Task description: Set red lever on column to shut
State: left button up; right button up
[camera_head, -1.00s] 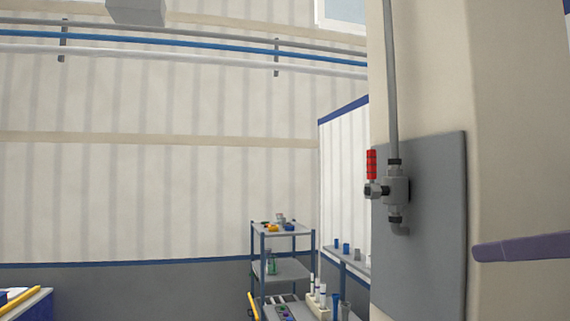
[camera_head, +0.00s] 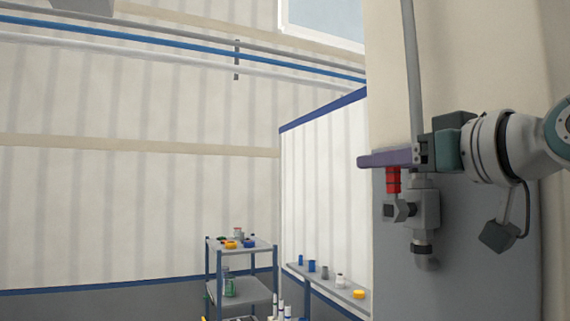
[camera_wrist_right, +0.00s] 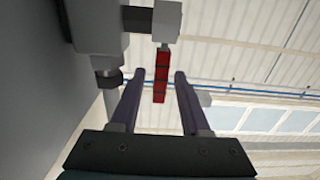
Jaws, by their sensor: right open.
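The red lever (camera_head: 393,180) sits on a grey valve (camera_head: 425,208) on the column's grey panel. Its lower part shows in the head view, pointing up from the valve's side; its upper part is hidden behind my right gripper (camera_head: 385,159). The gripper's purple fingers reach in from the right at the height of the lever's upper part. In the right wrist view, the red lever (camera_wrist_right: 160,78) shows between the two open fingers of my right gripper (camera_wrist_right: 160,76), with gaps on both sides. My left gripper is not in view.
A grey pipe (camera_head: 411,70) runs up the column (camera_head: 480,50) from the valve. A shelf trolley (camera_head: 240,290) with small items stands low in the middle. A narrow shelf (camera_head: 330,285) with small containers is beside it. Space left of the lever looks free.

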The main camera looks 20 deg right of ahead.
jog(key=shift+w, duration=1.1)
grip_shut()
jog(key=shift+a, duration=0.1)
dwell(0.6)
